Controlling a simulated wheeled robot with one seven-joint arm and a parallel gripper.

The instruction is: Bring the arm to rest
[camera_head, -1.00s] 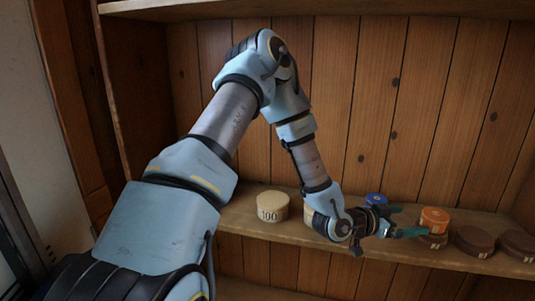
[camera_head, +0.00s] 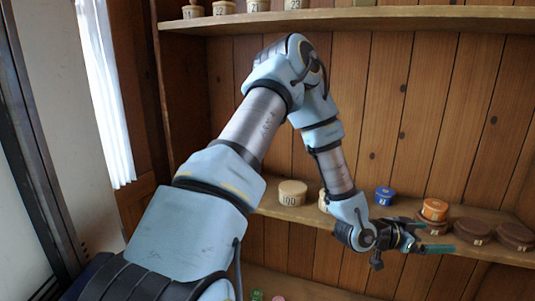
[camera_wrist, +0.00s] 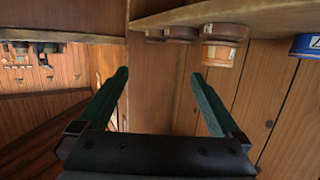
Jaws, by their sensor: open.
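My gripper (camera_head: 430,236) is in front of the middle shelf, near its front edge, with its fingers pointing right. In the wrist view my gripper (camera_wrist: 158,95) has its two green fingers wide apart with nothing between them. The orange spool (camera_head: 434,209) sits on the shelf just behind and above the fingers; it also shows in the wrist view (camera_wrist: 222,45). My arm reaches from the lower left, bends at a raised elbow and comes down to the shelf front.
The middle shelf (camera_head: 285,210) also holds a cream spool marked 100 (camera_head: 292,193), a blue spool (camera_head: 384,196) and brown spools (camera_head: 472,231). Another cream one is partly hidden by my wrist. An upper shelf (camera_head: 400,14) carries small labelled containers. A pale wall and curtain stand at left.

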